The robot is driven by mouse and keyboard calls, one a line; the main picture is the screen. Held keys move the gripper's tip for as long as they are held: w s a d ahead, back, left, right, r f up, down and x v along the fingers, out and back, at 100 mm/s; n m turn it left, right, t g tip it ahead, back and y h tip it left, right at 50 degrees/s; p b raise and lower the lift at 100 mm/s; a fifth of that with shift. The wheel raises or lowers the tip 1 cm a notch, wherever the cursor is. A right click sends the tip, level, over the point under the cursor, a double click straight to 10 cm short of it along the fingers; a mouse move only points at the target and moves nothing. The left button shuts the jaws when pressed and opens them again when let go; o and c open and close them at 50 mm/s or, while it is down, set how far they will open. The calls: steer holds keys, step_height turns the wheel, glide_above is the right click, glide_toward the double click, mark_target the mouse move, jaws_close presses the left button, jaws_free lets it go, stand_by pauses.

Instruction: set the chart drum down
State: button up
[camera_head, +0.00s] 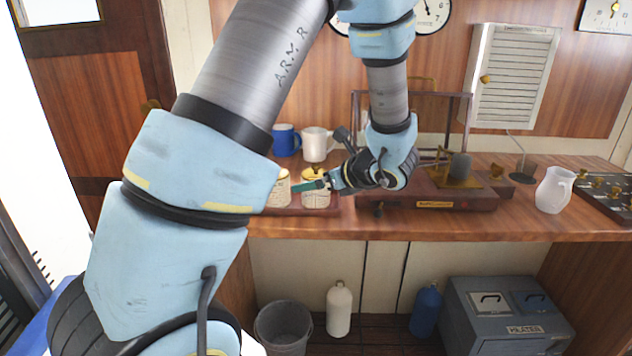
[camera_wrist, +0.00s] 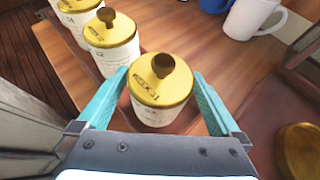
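A chart drum (camera_wrist: 160,90), white with lettering and a brass lid and knob, stands upright between the teal fingers of my gripper (camera_wrist: 160,76) in the wrist view. The fingers are apart on either side of it, with narrow strips of wood showing between finger and drum. In the head view this drum (camera_head: 316,197) appears to rest on the reddish wooden tray (camera_head: 325,210), partly covered by my gripper (camera_head: 312,185). Other similar drums stand in a row beside it (camera_wrist: 110,45); one shows in the head view (camera_head: 279,190).
A blue mug (camera_head: 286,140) and a white mug (camera_head: 315,145) stand behind the drums. A wooden-based instrument (camera_head: 435,202) with an open frame is right of my gripper. A pale jug (camera_head: 554,190) stands farther right on the counter (camera_head: 400,225).

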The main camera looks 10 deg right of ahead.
steer(key=shift+r, duration=0.1)
steer(key=shift+s+d+r, duration=0.15)
steer(key=shift+d, duration=0.05)
steer(key=b+v, duration=0.1)
steer(key=v, duration=1)
steer(key=shift+s, duration=0.2)
steer(key=shift+d+r, duration=0.1)
